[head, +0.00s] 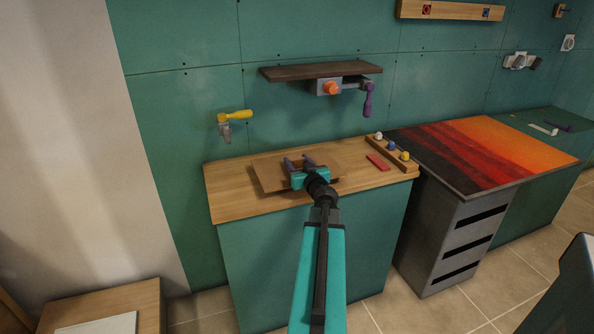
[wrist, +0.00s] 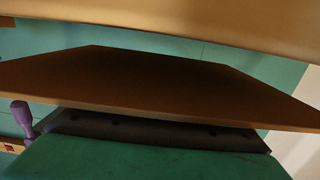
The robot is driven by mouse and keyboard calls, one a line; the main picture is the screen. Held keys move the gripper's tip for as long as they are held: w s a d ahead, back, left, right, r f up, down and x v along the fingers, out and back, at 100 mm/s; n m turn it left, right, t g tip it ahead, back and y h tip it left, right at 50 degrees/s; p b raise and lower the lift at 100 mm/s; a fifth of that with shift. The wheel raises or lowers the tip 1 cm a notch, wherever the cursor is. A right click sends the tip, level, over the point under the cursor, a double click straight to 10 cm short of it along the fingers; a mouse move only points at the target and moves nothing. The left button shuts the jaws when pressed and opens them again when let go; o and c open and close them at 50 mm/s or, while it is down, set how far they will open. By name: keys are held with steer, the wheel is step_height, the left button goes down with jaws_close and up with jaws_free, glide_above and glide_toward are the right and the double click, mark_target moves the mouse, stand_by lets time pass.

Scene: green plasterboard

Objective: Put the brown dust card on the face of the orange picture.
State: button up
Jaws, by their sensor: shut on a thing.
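The brown dust card (head: 268,178) shows in the head view at the left part of the wooden worktop. It looks roughly flat, on or just above the wood; I cannot tell which. My gripper (head: 300,164) is shut on the card, and its teal body covers part of it. The orange picture (head: 512,146) lies face up on a grey cabinet to the right, with orange, red and dark bands. Its face is bare. In the wrist view a broad brown sheet crosses the middle; I cannot tell surely whether it is the card.
A small rack with knobs (head: 392,148) and a red block (head: 378,162) stand on the worktop between the card and the picture. A wall vise with a dark plank (head: 320,71) and purple handle (head: 367,100) hangs above. A yellow-handled tool (head: 233,116) is on the wall at left.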

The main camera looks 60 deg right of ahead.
mark_target(297, 168)
steer(key=shift+w+d, duration=0.1)
steer(key=shift+w, duration=0.05)
steer(key=shift+w+d, duration=0.15)
steer(key=shift+d, duration=0.05)
steer(key=shift+w+d+f+b, duration=0.1)
steer(key=shift+f+b, duration=0.2)
steer(key=shift+f, duration=0.15)
steer(key=shift+f+b, duration=0.55)
steer(key=shift+f, duration=0.8)
steer(key=shift+f, duration=0.15)
steer(key=o, duration=1)
steer(key=shift+o, duration=0.2)
